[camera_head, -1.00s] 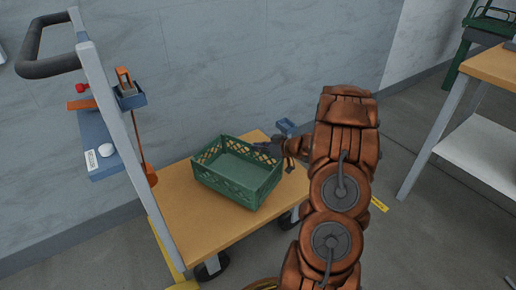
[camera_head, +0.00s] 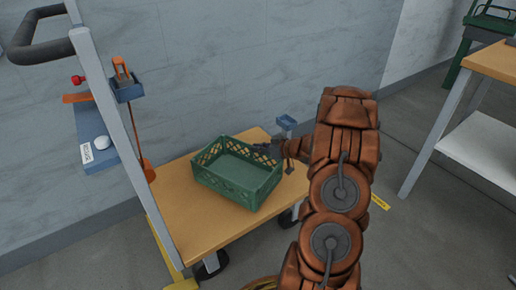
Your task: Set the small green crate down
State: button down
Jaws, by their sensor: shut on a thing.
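The small green crate (camera_head: 237,180) is empty and upright, over the wooden deck of a trolley (camera_head: 205,228). Its underside is hidden, so I cannot tell whether it rests on the deck or hangs just above it. My gripper (camera_head: 266,150) is shut on the crate's far right rim. My arm comes in from the right and partly hides the gripper.
A wooden-topped table (camera_head: 490,62) stands at the right.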

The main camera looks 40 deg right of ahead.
jog(key=shift+f, duration=0.35)
jog(key=c, duration=1.2)
grip_release()
jog(key=shift+c, duration=0.2)
jog(key=shift+f, duration=0.1)
jog(key=v, duration=1.2)
jog(key=shift+s, duration=0.1)
